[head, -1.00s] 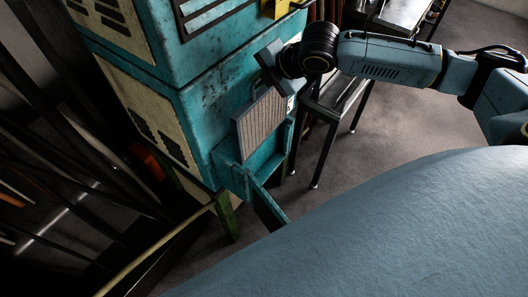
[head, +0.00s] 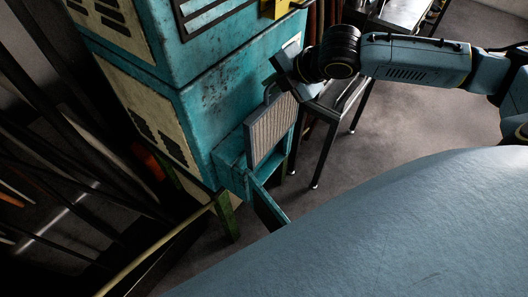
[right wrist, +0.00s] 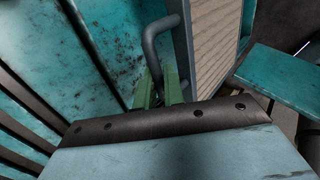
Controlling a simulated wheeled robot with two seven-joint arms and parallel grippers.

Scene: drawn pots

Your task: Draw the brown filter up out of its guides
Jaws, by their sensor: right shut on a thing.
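The brown filter (head: 272,130) is a pleated tan panel in a grey frame, upright at the front of the teal cabinet, over the open bay low on its side. My right gripper (head: 272,91) is at the grey handle on the filter's upper edge. In the right wrist view its green fingers (right wrist: 159,88) are closed on the grey bent handle (right wrist: 150,38), with the filter's face (right wrist: 213,40) beside them. Whether the filter's lower edge is clear of its guides cannot be told. My left gripper is not in view.
The teal cabinet (head: 217,100) stands left of the filter. Its small door (head: 268,205) hangs open below the bay. A dark metal table (head: 335,105) stands close behind on the right. Dark bars fill the left side. Open floor (head: 400,130) lies to the right.

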